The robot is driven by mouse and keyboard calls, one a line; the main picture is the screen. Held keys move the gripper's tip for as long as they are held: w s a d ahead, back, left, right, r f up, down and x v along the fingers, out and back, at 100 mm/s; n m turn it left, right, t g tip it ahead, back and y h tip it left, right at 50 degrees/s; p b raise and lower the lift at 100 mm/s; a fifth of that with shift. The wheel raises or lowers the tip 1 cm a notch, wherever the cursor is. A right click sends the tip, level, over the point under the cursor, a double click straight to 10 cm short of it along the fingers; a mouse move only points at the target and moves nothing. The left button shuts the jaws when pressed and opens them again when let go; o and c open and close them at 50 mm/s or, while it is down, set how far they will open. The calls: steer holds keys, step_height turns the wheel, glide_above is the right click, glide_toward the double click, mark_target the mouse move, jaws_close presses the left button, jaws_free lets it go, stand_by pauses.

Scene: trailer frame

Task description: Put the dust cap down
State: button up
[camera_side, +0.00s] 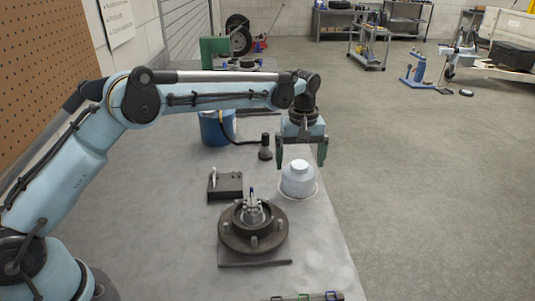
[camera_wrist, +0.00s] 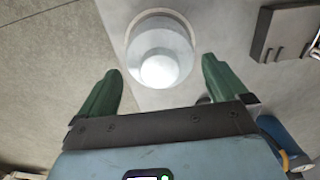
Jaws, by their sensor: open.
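The dust cap (camera_side: 298,181) looks like the pale, stepped, rounded piece standing upright on a light round pad (camera_side: 281,190) near the right edge of the bench. In the wrist view the cap (camera_wrist: 160,44) is seen from above, inside the pad's pale ring. My gripper (camera_side: 300,160) is open just above the cap, with its green fingers spread to either side of the cap's top. In the wrist view my gripper (camera_wrist: 161,66) shows a gap between each finger and the cap. Nothing is held.
A dark wheel hub (camera_side: 253,238) on a plate stands in front of the cap on the grey bench (camera_side: 180,260). A dark box (camera_side: 226,188) lies left of the cap. Behind are a blue container (camera_side: 216,130) and a small black upright piece (camera_side: 265,150). The bench's front left is clear.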

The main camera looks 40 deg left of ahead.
mark_target(299, 164)
steer(key=s+a+r+m+t, duration=0.1)
steer(key=s+r, duration=0.1)
steer(key=r, duration=0.5)
steer(key=s+a+r+m+t, duration=0.1)
steer(key=s+a+r, duration=0.15)
steer(key=r, duration=0.45)
steer(key=s+a+f+m+t, duration=0.2)
steer(key=s+f+m, duration=0.1)
steer(key=s, duration=0.7)
steer(key=s+a+f+m+t, duration=0.3)
steer(key=s+m, duration=0.1)
steer(key=s, duration=0.7)
steer(key=shift+f, duration=0.3)
